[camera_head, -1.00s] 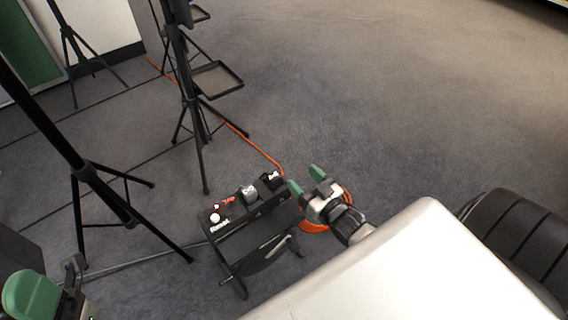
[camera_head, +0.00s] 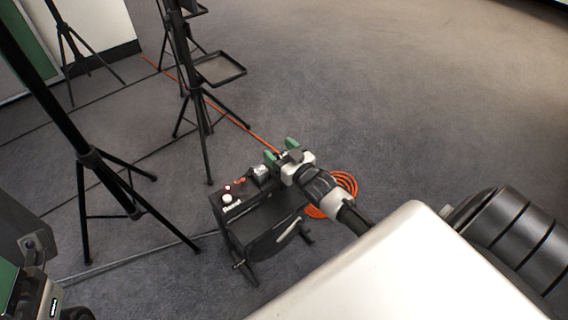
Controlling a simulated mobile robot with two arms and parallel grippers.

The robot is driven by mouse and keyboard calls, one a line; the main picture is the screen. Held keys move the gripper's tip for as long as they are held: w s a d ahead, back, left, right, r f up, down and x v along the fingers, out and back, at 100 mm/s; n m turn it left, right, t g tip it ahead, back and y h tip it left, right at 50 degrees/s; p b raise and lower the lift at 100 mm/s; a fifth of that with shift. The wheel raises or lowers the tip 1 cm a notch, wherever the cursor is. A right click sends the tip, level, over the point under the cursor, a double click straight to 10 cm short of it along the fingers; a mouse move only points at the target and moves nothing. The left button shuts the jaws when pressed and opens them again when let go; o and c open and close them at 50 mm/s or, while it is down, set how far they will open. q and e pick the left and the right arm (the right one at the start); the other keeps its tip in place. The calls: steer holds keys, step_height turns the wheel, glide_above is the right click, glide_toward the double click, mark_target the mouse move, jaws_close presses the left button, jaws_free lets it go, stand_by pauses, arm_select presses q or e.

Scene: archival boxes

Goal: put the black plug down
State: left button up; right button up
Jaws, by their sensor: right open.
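A black control box (camera_head: 235,208) with a red display, a white knob and a silver part on top stands on the floor at lower centre. My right gripper (camera_head: 281,151) is at the far right end of its top, with its green fingertips apart. I cannot make out the black plug: the fingers and wrist cover that end of the box. I cannot tell whether the gripper touches anything there. Part of my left gripper (camera_head: 10,282) shows at the bottom left corner, cut off by the picture edge.
An orange cable (camera_head: 338,186) lies coiled behind my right gripper and runs to the upper left. Black tripod stands (camera_head: 90,160) and a small tray (camera_head: 220,68) are to the left. The carpet (camera_head: 400,100) at the upper right is clear.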

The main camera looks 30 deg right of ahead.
steer(key=shift+c, duration=0.5)
steer(key=c, duration=1)
steer(key=shift+r, duration=0.1)
